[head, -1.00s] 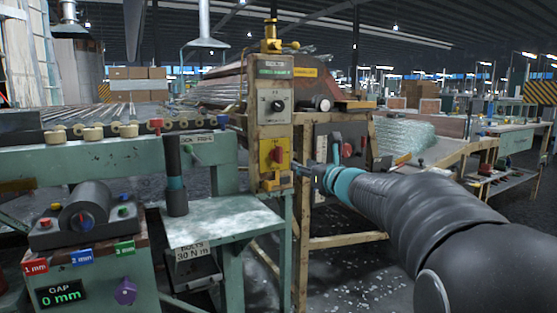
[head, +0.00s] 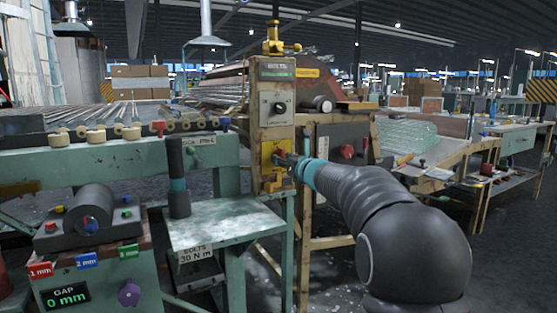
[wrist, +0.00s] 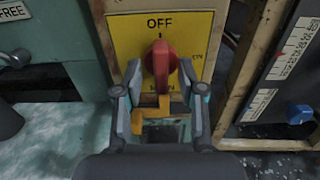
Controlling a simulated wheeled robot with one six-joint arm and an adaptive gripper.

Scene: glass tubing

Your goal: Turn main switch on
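The main switch is a red rotary knob (wrist: 160,62) on a yellow plate (wrist: 118,38) marked OFF. Its handle stands upright, in line with the OFF mark. In the head view the yellow plate (head: 267,153) sits low on the beige switch post, and my gripper partly hides the knob. My gripper (wrist: 160,88) is open, with one finger on each side of the knob's lower part. I see gaps between fingers and knob and cannot tell any contact. A yellow-orange bracket (wrist: 150,122) sits just below the knob, between the fingers.
A grey dial panel (head: 275,107) is above the switch on the same post. A dark panel with a red knob (head: 347,152) stands to the right. A green bench (head: 220,222) is at lower left. A blue knob (wrist: 300,114) is right in the wrist view.

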